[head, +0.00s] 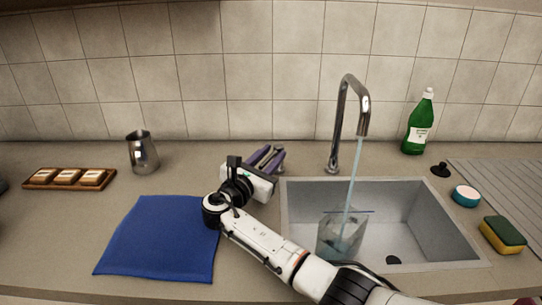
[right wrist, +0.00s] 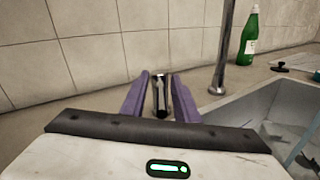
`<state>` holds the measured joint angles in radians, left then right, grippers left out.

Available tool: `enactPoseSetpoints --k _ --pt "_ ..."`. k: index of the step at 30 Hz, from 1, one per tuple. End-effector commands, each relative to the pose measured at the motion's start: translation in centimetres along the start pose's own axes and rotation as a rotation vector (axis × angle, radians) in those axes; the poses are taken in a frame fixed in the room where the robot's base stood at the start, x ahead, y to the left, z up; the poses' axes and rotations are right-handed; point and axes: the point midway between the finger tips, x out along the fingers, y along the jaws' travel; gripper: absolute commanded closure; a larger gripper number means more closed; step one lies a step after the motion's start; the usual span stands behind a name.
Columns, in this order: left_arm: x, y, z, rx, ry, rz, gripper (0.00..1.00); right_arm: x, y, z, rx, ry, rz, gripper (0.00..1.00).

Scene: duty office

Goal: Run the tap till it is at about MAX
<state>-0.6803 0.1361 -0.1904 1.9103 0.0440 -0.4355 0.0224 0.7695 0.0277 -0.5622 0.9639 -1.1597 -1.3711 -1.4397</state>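The chrome tap (head: 343,120) stands behind the sink, and a stream of water (head: 354,175) runs from its spout. The stream falls into a clear jug (head: 326,240) standing in the sink. The jug holds some bluish water, and a thin dark blue line shows near its top. I cannot read a MAX mark or the exact level. My right gripper (head: 267,158) is left of the tap, at the counter's back. Its purple fingers stand apart on either side of a short chrome lever (right wrist: 161,94), with narrow gaps showing. My left gripper is out of view.
A grey sink (head: 420,225) is set in the counter. A blue cloth (head: 160,240) and steel pitcher (head: 143,153) lie left, with a wooden tray (head: 70,187) beyond. A green bottle (head: 419,125), black stopper (head: 440,170), round scrubber (head: 466,195) and sponge (head: 502,235) are right.

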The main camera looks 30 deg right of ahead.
Motion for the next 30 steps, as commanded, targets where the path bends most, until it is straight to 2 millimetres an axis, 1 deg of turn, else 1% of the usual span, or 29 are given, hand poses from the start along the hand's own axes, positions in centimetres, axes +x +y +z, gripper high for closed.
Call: enactPoseSetpoints --k 2,5,8,12,15,18,23,30 --pt "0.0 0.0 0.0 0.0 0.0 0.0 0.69 -0.3 0.0 -0.1 0.0 0.001 0.001 0.72" --pt "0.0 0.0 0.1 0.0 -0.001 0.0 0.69 -1.3 0.1 -0.1 0.0 0.002 0.002 0.72" --pt "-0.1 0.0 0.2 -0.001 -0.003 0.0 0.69 -3.1 0.0 -0.2 0.002 0.004 0.003 0.72" --pt "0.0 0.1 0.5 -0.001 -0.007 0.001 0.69 -6.0 0.1 -0.1 0.002 0.003 0.002 0.72" --pt "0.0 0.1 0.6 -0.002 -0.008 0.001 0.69 -7.8 0.0 -0.1 0.0 0.002 0.001 0.72" --pt "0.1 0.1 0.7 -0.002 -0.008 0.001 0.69 -9.1 0.0 -0.1 0.001 0.001 0.001 0.72" --pt "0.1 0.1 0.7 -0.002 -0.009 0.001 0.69 -10.2 0.0 0.0 0.0 0.0 0.0 0.72" --pt "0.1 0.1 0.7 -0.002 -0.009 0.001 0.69 -10.3 0.0 0.0 0.0 -0.001 0.0 0.72"
